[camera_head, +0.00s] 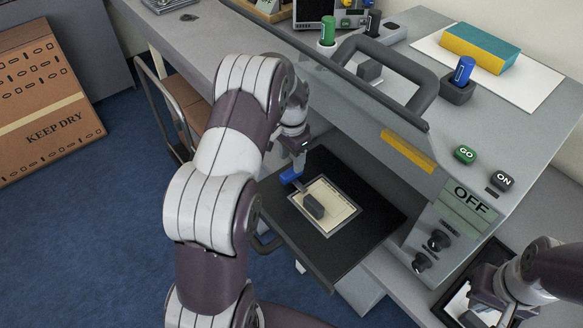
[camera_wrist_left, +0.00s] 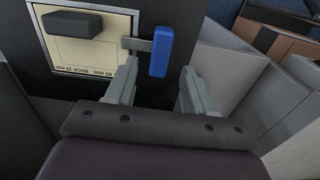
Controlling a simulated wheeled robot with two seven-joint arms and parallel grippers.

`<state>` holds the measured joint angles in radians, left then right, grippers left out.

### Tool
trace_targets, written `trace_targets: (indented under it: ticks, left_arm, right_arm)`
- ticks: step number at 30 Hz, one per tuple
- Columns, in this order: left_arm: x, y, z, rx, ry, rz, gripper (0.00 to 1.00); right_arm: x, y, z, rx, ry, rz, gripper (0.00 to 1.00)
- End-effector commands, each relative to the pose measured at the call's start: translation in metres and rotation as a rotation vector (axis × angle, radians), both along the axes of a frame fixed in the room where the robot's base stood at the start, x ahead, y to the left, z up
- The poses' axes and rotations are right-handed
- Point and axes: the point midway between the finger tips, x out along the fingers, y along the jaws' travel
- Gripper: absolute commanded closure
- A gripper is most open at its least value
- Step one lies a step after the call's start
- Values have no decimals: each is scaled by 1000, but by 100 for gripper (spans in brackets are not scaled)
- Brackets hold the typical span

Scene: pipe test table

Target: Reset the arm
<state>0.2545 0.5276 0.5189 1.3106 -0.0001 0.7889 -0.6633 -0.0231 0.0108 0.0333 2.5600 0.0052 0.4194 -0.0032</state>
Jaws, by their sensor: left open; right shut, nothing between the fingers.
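My left gripper (camera_head: 296,166) hangs over the black drawer-like tray (camera_head: 365,240) under the grey machine. In the left wrist view my left gripper (camera_wrist_left: 159,68) has its two fingers apart. A blue handle (camera_wrist_left: 161,50) shows between and just beyond the fingertips; I cannot tell whether either finger touches it. The blue handle (camera_head: 290,175) joins a grey bar at the edge of a cream labelled plate (camera_head: 335,212) with a dark block (camera_head: 313,206) on it. My right gripper (camera_head: 490,300) is shut and empty at the lower right, its fingertips partly hidden.
The machine has a dark lifting handle (camera_head: 425,88), a GO button (camera_head: 465,154), an ON button (camera_head: 503,180) and an OFF panel (camera_head: 465,205). A KEEP DRY box (camera_head: 50,110) is at the left.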

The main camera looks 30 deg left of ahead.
Motion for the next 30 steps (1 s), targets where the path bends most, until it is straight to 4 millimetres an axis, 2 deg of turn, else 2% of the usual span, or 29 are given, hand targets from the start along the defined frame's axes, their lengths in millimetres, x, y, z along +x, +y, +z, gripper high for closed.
trace_targets:
  ticks: [3, 6, 19, 22, 24, 25, 29, 30]
  left_arm:
    - [0, 0, 14, 0, 0, 0, 47]
    - [0, 0, 18, 0, 2, 0, 47]
    - [0, 0, 19, 0, 1, 6, 47]
    - [3, 1, 16, 4, -21, 89, 47]
    - [-18, -5, 4, 0, 1, 200, 47]
    - [-28, -9, 4, 0, 5, 246, 47]
    - [-82, -44, 25, 0, -8, 404, 47]
    - [-101, -56, 34, 0, -16, 438, 47]
  right_arm:
    - [0, 0, -2, 0, 0, 0, 100]
    - [0, 0, -2, 0, 0, 0, 100]
    - [0, 0, -1, 0, 0, 0, 100]
    - [0, 0, -1, 0, 0, 0, 100]
    - [0, 0, -1, 0, 0, 0, 100]
    - [0, 0, -1, 0, 0, 0, 100]
    - [0, 0, 1, 0, 0, 0, 100]
    - [0, 0, 2, 0, 0, 0, 100]
